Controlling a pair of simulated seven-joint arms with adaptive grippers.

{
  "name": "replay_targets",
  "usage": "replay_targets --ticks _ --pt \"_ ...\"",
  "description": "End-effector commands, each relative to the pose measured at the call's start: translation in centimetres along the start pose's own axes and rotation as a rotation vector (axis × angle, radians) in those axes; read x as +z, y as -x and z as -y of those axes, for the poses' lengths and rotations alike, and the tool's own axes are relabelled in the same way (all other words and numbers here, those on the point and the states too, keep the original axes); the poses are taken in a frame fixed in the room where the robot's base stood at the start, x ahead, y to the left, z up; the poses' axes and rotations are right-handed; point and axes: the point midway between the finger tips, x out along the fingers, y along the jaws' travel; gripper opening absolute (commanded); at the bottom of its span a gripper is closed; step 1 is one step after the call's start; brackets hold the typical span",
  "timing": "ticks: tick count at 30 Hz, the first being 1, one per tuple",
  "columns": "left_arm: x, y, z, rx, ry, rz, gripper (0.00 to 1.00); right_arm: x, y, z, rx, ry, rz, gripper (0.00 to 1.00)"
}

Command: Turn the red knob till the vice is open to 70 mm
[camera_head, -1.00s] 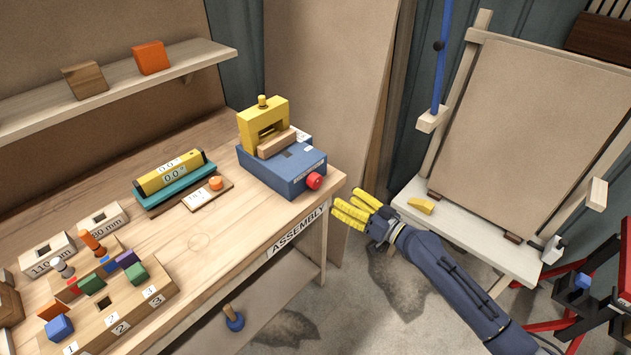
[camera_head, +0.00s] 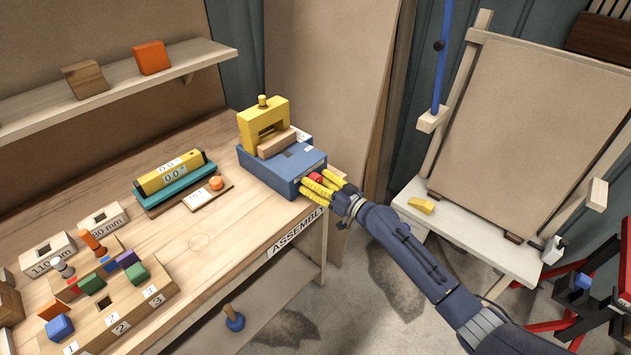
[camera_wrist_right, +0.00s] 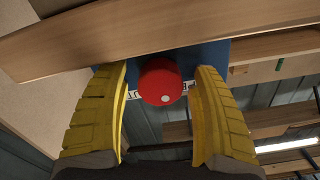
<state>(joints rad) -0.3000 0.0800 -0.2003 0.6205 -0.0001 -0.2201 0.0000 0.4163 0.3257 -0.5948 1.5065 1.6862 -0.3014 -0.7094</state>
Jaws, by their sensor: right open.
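The blue vice box (camera_head: 278,168) sits at the far right corner of the bench, with a yellow clamp frame (camera_head: 263,124) and a wooden block (camera_head: 277,143) on top. The red knob (camera_head: 316,177) is on its right face, partly hidden by my fingers. My right gripper (camera_head: 323,184) is at the knob, fingers open to either side. In the right wrist view the red knob (camera_wrist_right: 160,81), with a white dot, sits between the open yellow fingers (camera_wrist_right: 160,100), with a gap on both sides. My left gripper is out of view.
The wooden bench (camera_head: 225,230) holds a yellow gauge reading 0.0 (camera_head: 172,173), marked wooden blocks and several coloured pieces at left. An easel board (camera_head: 540,130) stands at right with a small yellow piece (camera_head: 421,205) on its ledge. The bench front middle is clear.

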Motion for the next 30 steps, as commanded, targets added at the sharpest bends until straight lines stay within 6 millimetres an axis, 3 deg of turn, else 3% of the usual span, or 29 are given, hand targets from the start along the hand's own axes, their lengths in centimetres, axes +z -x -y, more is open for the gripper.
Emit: replay_targets --ticks 8,24,30 --pt "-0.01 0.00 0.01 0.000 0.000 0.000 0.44 0.01 -0.03 0.00 0.000 0.000 0.000 0.66" --pt "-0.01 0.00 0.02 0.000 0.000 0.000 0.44 0.01 0.00 -0.02 0.000 0.000 0.000 0.05" --pt "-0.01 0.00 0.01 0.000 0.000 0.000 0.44 0.01 -0.01 -0.01 0.000 0.023 0.000 0.05"
